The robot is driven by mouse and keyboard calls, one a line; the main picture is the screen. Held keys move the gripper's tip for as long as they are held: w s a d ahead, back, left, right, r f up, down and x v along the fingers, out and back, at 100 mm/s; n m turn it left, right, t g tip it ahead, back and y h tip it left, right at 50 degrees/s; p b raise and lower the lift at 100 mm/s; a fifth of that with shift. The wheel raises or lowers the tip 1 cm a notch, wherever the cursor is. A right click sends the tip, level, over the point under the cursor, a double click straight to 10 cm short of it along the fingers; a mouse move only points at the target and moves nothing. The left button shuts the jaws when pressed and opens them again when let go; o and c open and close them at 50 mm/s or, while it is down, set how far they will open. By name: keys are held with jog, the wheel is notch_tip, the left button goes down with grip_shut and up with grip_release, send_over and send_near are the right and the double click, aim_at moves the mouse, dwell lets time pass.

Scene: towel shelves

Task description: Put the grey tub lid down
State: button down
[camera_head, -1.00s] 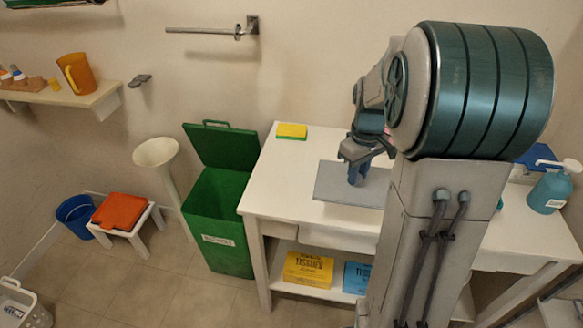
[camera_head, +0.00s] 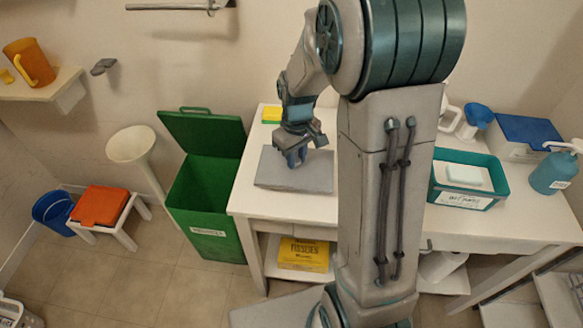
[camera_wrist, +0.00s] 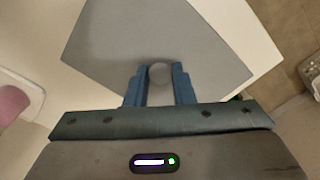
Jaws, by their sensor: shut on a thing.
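The grey tub lid (camera_head: 322,174) is a flat grey rectangle over the left part of the white table in the head view. My gripper (camera_head: 294,157) is above its middle, pointing down. In the wrist view my gripper (camera_wrist: 160,85) is shut on the round knob of the lid (camera_wrist: 155,35), with a blue finger on each side. The lid looks level. I cannot tell whether its underside touches the table. A teal tub (camera_head: 437,188) with white contents stands open on the right part of the table, beyond my arm.
The white table (camera_head: 285,207) has a yellow sponge (camera_head: 272,114) at its back left corner. A blue-lidded box (camera_head: 525,140) and a teal pump bottle (camera_head: 555,170) stand at the right. An open green bin (camera_head: 205,205) stands left of the table.

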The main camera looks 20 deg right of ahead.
jog(key=shift+a+f, duration=0.45)
jog(key=shift+a, duration=0.2)
jog(key=shift+f, duration=1.95)
jog(key=shift+f, duration=0.2)
jog(key=c, duration=1.2)
grip_release()
jog(key=shift+c, duration=0.2)
jog(key=shift+r, duration=0.1)
